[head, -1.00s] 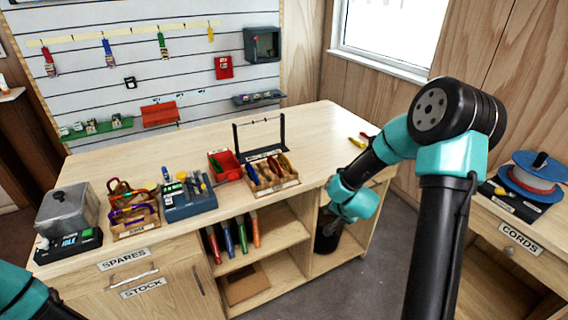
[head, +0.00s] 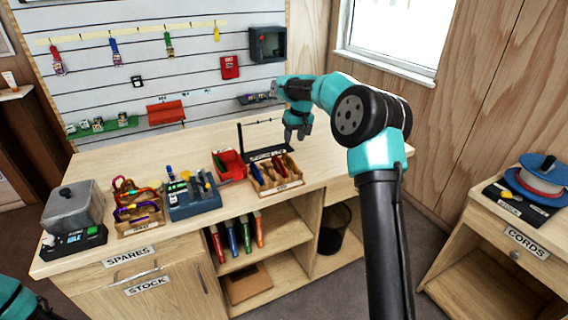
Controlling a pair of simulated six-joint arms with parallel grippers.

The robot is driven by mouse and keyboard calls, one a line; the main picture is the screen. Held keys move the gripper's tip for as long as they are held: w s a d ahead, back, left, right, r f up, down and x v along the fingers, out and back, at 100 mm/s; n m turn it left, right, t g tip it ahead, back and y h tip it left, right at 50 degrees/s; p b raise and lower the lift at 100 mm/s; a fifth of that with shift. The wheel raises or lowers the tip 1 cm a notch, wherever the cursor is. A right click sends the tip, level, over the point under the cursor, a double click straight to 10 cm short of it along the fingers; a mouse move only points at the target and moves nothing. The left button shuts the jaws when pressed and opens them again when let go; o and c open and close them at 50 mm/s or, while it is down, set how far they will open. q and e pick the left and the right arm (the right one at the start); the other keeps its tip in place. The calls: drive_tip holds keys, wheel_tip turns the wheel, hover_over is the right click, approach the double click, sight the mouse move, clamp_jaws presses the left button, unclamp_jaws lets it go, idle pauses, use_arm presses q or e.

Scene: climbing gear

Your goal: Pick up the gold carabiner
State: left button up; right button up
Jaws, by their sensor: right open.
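The divided wooden tray (head: 281,187) on the bench holds several small coloured pieces, among them red, blue and yellowish ones. A second wooden box (head: 140,227) holds orange, red and purple carabiner-like loops. The pieces are too small for me to tell which one is the gold carabiner. My right gripper (head: 297,138) points down, open and empty, above the bench behind and to the right of the divided tray, beside the black wire rack (head: 241,140). My left arm shows only at the bottom left corner; its gripper is out of view.
A red bin (head: 230,166), a blue tool caddy (head: 193,207) and a grey lidded machine (head: 72,208) stand along the bench. A cord reel (head: 542,174) sits on the right cabinet.

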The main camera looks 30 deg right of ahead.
wheel_tip(320, 180, up, 6)
drive_tip(key=n+g+h, duration=0.1)
drive_tip(key=g, duration=0.1)
hover_over(289, 156)
drive_tip(key=shift+s+f, duration=0.15)
drive_tip(key=shift+f, duration=0.05)
drive_tip(key=shift+f, duration=0.1)
wheel_tip(289, 156, down, 12)
drive_tip(key=shift+f, duration=0.1)
idle(0.4)
drive_tip(key=shift+f, duration=2.55)
drive_tip(key=shift+c, duration=0.2)
clamp_jaws()
